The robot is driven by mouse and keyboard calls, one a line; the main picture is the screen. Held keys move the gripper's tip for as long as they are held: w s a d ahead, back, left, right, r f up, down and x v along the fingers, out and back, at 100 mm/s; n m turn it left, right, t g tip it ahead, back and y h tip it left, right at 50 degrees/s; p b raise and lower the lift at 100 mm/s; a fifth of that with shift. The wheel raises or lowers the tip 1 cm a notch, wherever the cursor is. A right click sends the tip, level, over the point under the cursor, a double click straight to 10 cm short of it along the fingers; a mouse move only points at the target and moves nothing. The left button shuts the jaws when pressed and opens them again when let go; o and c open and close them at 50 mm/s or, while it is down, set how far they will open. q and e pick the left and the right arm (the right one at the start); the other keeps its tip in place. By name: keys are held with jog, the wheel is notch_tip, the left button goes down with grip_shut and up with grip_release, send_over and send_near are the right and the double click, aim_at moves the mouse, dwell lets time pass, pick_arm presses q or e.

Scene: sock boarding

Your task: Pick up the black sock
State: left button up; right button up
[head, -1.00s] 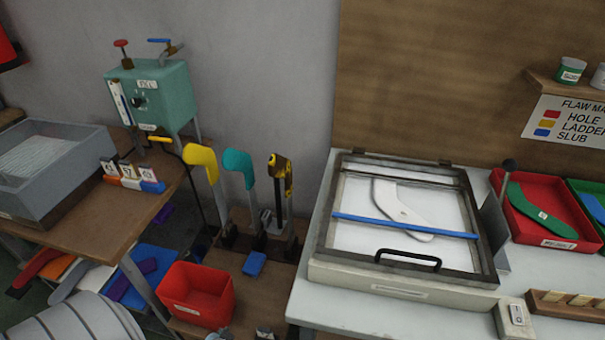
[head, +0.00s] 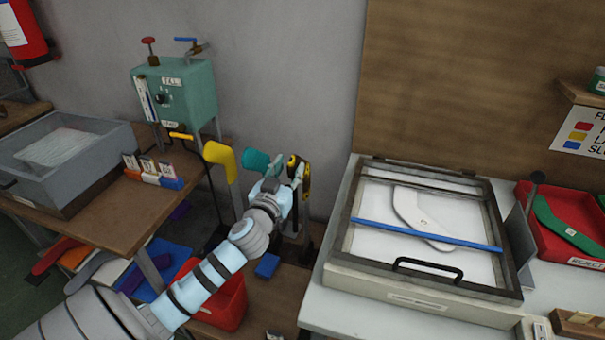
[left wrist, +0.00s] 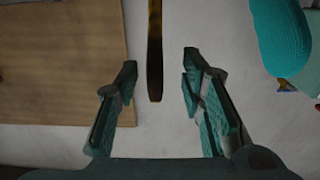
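The black sock (head: 304,184), dark with yellow patches, stands upright at the right end of the row of sock forms. My left gripper (head: 283,172) is in front of it and hides part of it. In the left wrist view the sock shows edge-on as a narrow dark and yellowish strip (left wrist: 154,45). Its near end lies between the two fingers of my left gripper (left wrist: 156,78), which are spread apart with clear gaps on both sides. The fingers do not touch it. My right gripper is not in view.
A teal sock (head: 255,160) stands just left of my gripper and shows in the left wrist view (left wrist: 280,40). A yellow sock (head: 221,158) stands further left. A red bin (head: 228,308) is below my arm. A framed light box (head: 415,290) is at the right.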

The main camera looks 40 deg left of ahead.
aim_at(295, 159)
pick_arm(q)
jog(key=w, duration=0.3)
jog(key=shift+w+a+r, duration=0.1)
jog(key=shift+a+r, duration=0.25)
jog(key=shift+r, duration=0.05)
jog(key=shift+w+a+f, duration=0.15)
jog(key=shift+w, duration=0.3)
jog(key=shift+s, duration=0.15)
grip_shut()
